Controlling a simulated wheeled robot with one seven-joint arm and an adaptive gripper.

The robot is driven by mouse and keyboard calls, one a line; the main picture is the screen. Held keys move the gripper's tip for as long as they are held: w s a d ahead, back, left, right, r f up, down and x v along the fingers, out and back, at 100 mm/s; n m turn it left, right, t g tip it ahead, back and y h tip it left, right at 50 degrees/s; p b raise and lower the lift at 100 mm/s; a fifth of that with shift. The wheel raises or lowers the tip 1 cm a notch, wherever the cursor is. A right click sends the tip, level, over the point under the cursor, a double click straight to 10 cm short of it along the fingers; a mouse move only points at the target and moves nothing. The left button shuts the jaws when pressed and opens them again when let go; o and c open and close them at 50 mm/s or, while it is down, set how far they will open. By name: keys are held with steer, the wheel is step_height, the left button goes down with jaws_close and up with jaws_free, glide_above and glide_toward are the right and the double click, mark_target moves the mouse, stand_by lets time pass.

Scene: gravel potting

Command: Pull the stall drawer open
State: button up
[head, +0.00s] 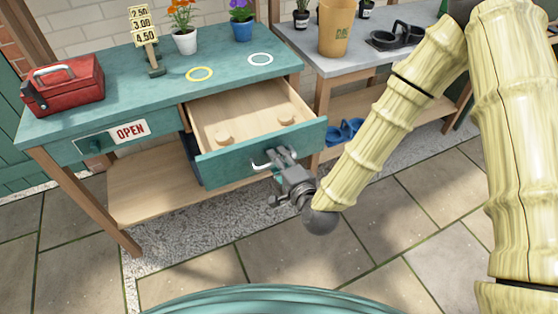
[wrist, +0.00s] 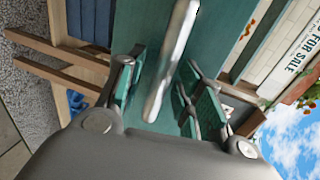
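The stall drawer (head: 265,151) has a teal front and pale wood inside. It stands pulled well out of the teal stall table (head: 110,72). Its silver bar handle (head: 262,163) is on the drawer front. My gripper (head: 283,158) is at the handle, in front of the drawer. In the wrist view the handle (wrist: 172,62) lies between the two fingers of my gripper (wrist: 163,92), with gaps showing on both sides, so the fingers look open around it. Whether a finger touches the handle is not clear.
Two round wooden pieces (head: 224,138) are in the drawer. A red toolbox (head: 63,85), a price sign (head: 146,35), flower pots (head: 185,42) and two rings (head: 200,74) are on the stall top. A grey-topped bench (head: 345,65) stands to the right. The paved floor in front is clear.

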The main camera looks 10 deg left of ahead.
steer(key=v, duration=0.7)
steer(key=shift+s, duration=0.25)
steer(key=shift+d, duration=0.1)
stand_by(0.4)
steer(key=s+d+f+n+g+h+p, duration=0.5)
steer(key=s+d+f+n+g, duration=0.4)
steer(key=s+d+f, duration=0.85)
steer(key=s+d+f+n+g+h+p, duration=0.2)
steer(key=s+d+f+g+h, duration=0.1)
steer(key=s+d, duration=0.4)
steer(key=shift+s+f+n+g, duration=0.3)
steer(key=shift+s+f+g, duration=0.2)
steer(key=shift+g, duration=0.2)
steer(key=shift+w, duration=0.15)
